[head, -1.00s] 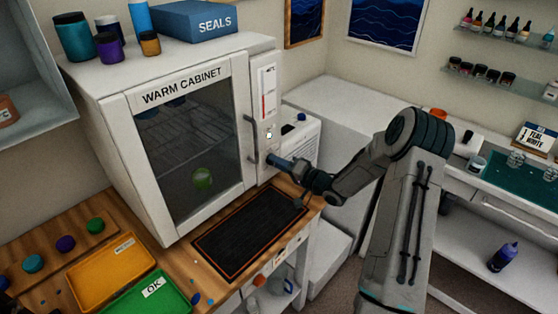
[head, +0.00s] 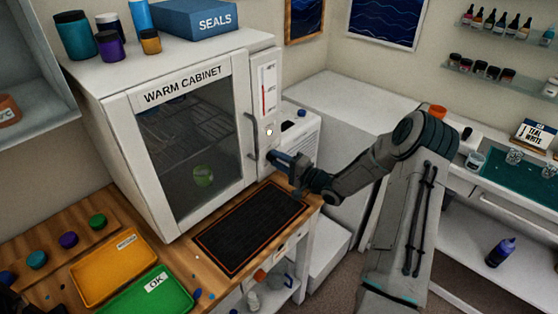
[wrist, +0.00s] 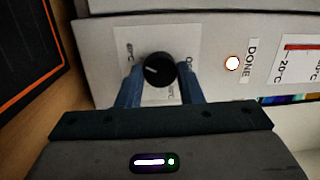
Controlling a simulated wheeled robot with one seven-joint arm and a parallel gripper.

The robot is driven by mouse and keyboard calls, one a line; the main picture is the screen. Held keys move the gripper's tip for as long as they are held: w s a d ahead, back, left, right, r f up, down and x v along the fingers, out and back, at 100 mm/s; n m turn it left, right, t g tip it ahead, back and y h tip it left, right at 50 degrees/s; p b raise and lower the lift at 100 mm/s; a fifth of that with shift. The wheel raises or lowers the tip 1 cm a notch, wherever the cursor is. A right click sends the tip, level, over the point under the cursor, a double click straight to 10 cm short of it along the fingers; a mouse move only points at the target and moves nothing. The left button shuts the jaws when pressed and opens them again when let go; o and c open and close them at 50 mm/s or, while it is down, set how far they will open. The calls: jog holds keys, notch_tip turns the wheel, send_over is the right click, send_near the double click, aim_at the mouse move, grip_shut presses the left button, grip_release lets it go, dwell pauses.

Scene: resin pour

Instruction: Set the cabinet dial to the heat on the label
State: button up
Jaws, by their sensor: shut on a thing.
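The black round dial (wrist: 160,69) sits on a pale marked plate (wrist: 124,38) on the cabinet's front panel. A short white mark on it lies toward the left in the wrist view; the figures around it are partly hidden and hard to read. My gripper (wrist: 160,82) is shut on the dial, with one blue finger on each side. In the head view my gripper (head: 270,157) reaches the panel and hides the dial. The warm cabinet (head: 122,108) is white with a glass door that is shut. A thermometer label (head: 267,88) with a red bar is above the dial.
A light marked DONE (wrist: 232,63) glows beside the dial. The door handle (head: 252,138) is close left of my gripper. A green round thing (head: 203,176) stands inside the cabinet. A dark mat (head: 250,228) lies below.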

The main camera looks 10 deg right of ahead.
jog(key=shift+f, duration=0.1)
jog(key=o, duration=1)
jog(key=b+v, duration=0.3)
jog(key=v, duration=1)
jog(key=shift+s+d, duration=0.25)
jog(key=shift+s, duration=0.1)
